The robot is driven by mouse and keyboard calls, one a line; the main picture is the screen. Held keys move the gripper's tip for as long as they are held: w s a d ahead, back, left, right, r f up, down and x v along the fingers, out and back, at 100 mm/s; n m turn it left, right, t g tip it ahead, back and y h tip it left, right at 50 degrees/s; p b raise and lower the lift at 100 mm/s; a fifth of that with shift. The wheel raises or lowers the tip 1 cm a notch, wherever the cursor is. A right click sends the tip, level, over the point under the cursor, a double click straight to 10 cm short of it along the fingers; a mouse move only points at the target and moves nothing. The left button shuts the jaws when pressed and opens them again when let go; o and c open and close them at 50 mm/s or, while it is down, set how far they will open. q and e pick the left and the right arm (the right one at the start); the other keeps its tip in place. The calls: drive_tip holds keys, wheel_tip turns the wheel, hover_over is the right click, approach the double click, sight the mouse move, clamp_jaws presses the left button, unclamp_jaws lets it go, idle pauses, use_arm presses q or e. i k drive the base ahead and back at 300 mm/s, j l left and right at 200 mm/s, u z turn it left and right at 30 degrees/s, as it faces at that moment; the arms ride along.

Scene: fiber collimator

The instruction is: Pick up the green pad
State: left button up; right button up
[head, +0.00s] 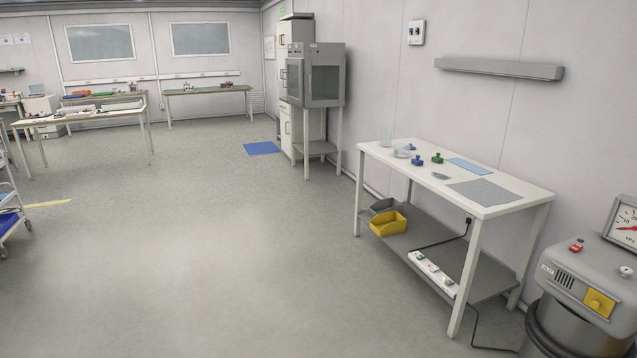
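No green pad can be made out with certainty. A small green object (437,158) stands on the white table (408,159) at the right; it is knob-like rather than flat. A small flat green thing (104,94) lies on a bench at the far left, too small to identify. Neither of my grippers shows in the head view.
The white table also bears two blue knob-like objects (417,161), a light blue sheet (468,166), a grey mat (484,192) and clear vessels. A yellow bin (388,223) sits on its lower shelf. A grey machine (590,275) stands at right. The middle floor is clear.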

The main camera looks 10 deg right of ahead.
sight(437, 159)
drive_tip(key=i+z, duration=0.4)
drive_tip(key=i, duration=3.35)
drive_tip(key=l+z, duration=0.05)
drive_tip(key=l, duration=0.05)
